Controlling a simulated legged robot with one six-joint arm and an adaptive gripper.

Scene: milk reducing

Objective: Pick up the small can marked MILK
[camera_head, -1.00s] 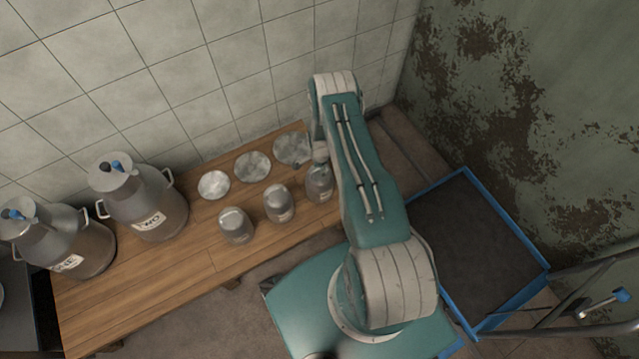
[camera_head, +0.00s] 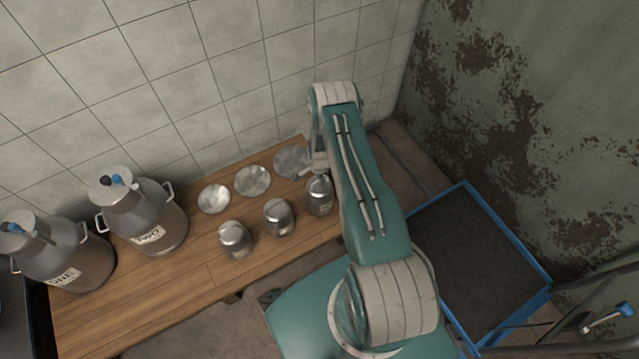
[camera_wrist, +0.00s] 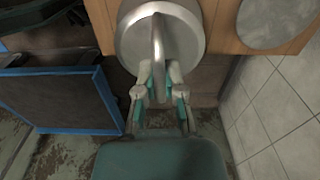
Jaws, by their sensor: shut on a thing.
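Three small metal cans stand in a row on the wooden bench. The right one (camera_head: 320,195) is under the end of my arm, with a label too small to read. The middle one (camera_head: 278,217) and the left one (camera_head: 235,239) stand apart from it; I cannot read MILK on any. In the wrist view my gripper (camera_wrist: 160,76) has its two fingers close together at the curved handle of a round metal lid (camera_wrist: 132,43), shut on that handle. In the head view my arm mostly hides the gripper.
Two large milk churns (camera_head: 145,215) (camera_head: 62,255) stand at the bench's left (camera_head: 180,285). Three flat round metal discs (camera_head: 214,198) lie behind the small cans, against the tiled wall. A blue-rimmed dark platform (camera_head: 470,265) is at the right.

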